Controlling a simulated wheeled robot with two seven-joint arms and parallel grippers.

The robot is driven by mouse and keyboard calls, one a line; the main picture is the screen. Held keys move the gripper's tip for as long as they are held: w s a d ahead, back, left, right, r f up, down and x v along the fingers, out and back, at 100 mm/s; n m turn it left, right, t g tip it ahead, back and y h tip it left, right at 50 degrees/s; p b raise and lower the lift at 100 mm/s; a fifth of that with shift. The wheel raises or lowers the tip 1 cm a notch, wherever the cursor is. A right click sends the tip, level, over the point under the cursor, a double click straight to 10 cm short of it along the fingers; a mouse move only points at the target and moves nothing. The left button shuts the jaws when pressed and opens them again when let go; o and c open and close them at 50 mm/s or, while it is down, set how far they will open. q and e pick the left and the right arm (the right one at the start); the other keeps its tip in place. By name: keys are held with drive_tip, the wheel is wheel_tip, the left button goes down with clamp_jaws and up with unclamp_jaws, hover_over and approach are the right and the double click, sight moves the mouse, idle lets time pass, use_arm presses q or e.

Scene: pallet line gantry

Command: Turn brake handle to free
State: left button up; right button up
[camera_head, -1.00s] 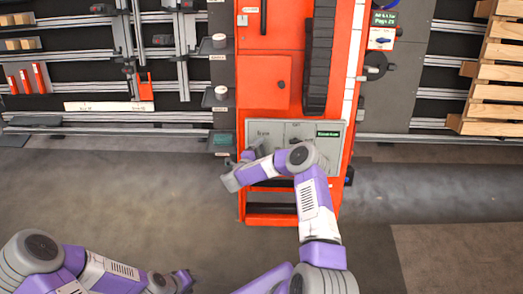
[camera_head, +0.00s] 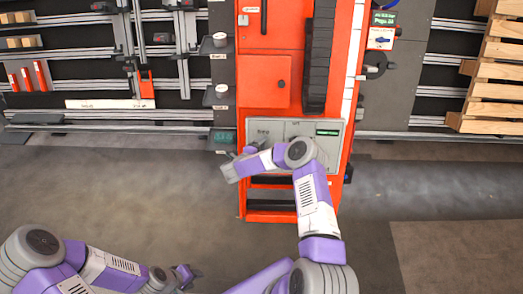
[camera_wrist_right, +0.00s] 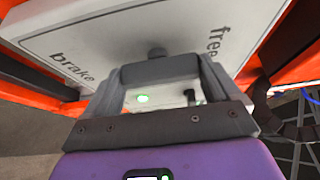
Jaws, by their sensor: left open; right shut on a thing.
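The grey brake panel (camera_head: 333,150) is on the front of the orange cabinet. In the right wrist view the panel (camera_wrist_right: 105,30) shows tilted, with "brake" on the left and "free" on the upper right. A dark round part of the brake handle (camera_wrist_right: 157,51) stands out between the words, just beyond my fingertips. My right gripper (camera_wrist_right: 160,70) is shut on the handle, and its fingers hide most of it. In the head view my right wrist covers the panel's lower left. My left gripper (camera_head: 188,275) is open and empty, low over the floor, well away from the panel.
The orange cabinet (camera_head: 263,82) has a black chain track (camera_head: 319,60). Wall rails with small parts stand on the left, and a wooden pallet stack (camera_head: 495,85) on the right. A green light (camera_wrist_right: 143,98) shows between my right fingers. The floor is clear.

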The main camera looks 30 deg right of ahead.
drive_tip(key=o, duration=0.8)
drive_tip(key=p+v, duration=0.1)
drive_tip(key=v, duration=0.6)
drive_tip(key=shift+s+a+r+p, duration=0.15)
drive_tip(key=shift+a+p, duration=0.1)
drive_tip(key=shift+p, duration=0.15)
